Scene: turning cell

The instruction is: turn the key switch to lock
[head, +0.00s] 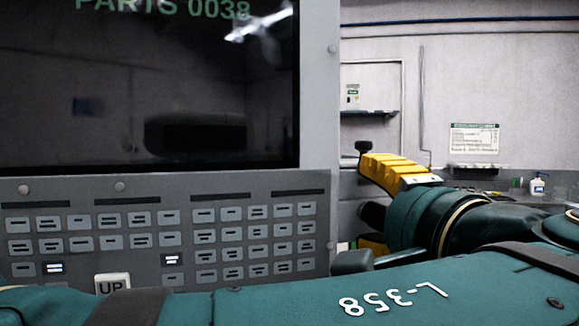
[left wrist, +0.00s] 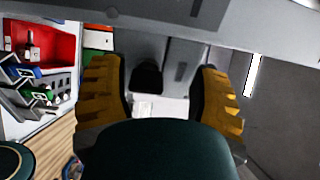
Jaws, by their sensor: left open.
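My left gripper (head: 364,205) is beside the right edge of the machine's control panel (head: 180,190) in the head view. Its two yellow fingers are spread apart, one above the other. In the left wrist view the open fingers (left wrist: 157,75) stand on either side of a dark rounded piece (left wrist: 147,78) in front of grey surfaces. I cannot tell whether this piece is the key switch, or whether the fingers touch it. No key or lock marking is readable. My right gripper is not in view.
The panel has a dark screen (head: 150,90) reading "PARTS 0038" and rows of grey buttons (head: 232,234). A white bottle (head: 537,186) stands on the counter at the right. The left wrist view shows a red tray (left wrist: 60,45) and a rack (left wrist: 45,93) at left.

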